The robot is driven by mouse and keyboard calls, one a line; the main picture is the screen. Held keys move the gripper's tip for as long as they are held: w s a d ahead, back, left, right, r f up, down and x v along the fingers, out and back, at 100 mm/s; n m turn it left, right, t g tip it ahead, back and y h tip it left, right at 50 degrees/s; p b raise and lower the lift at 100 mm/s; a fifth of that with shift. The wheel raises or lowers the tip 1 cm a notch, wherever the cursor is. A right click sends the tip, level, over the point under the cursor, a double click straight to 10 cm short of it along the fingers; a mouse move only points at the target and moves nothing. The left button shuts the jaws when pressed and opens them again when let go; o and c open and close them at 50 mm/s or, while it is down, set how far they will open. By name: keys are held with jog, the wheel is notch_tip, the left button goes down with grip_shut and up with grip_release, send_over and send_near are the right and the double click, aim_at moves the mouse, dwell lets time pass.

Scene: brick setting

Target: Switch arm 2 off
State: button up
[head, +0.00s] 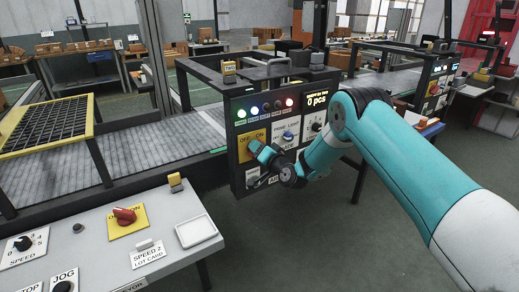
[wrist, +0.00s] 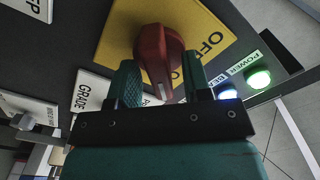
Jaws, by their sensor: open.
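A red rotary knob (wrist: 158,50) sits on a yellow OFF/ON plate (wrist: 112,35) in the wrist view. My gripper (wrist: 160,72) is open, with one finger on each side of the knob's lower end. I cannot tell whether either finger touches it. In the head view my gripper (head: 262,154) is at the upright dark panel (head: 236,112), over the yellow plate (head: 243,146), and hides the knob. A "TWO" tag (head: 229,68) stands above this panel. The green power lamp (wrist: 259,77) is lit. I cannot tell which setting the knob points to.
The panel also carries coloured lamps (head: 265,107), a blue knob (head: 287,136) and a "0 pcs" display (head: 317,99). A grey console (head: 165,225) in front has another red knob (head: 125,216). A conveyor (head: 150,155) runs left. Open floor (head: 320,235) lies right of the console.

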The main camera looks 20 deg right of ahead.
grip_shut()
jog(key=shift+f+n+b, duration=0.1)
jog(key=shift+n+b, duration=0.2)
jog(key=shift+b, duration=0.35)
jog(key=shift+f+n+b, duration=0.1)
jog(key=shift+n+b, duration=0.2)
jog(key=shift+b, duration=0.2)
jog(key=n+b, duration=0.2)
jog(key=b, duration=0.1)
jog(key=shift+a+f+b, duration=0.1)
jog(key=shift+b, duration=0.3)
jog(key=n+b, duration=0.5)
jog(key=b, duration=0.3)
jog(key=shift+a+n+b, duration=0.1)
jog(key=shift+n+b, duration=0.3)
jog(key=n+b, duration=0.6)
jog(key=b, duration=0.3)
jog(key=shift+s+a, duration=0.1)
jog(key=shift+a, duration=0.05)
jog(key=n+b, duration=0.2)
jog(key=b, duration=0.1)
jog(key=shift+r+n+b, duration=0.2)
jog(key=shift+n+b, duration=0.2)
jog(key=shift+r, duration=0.1)
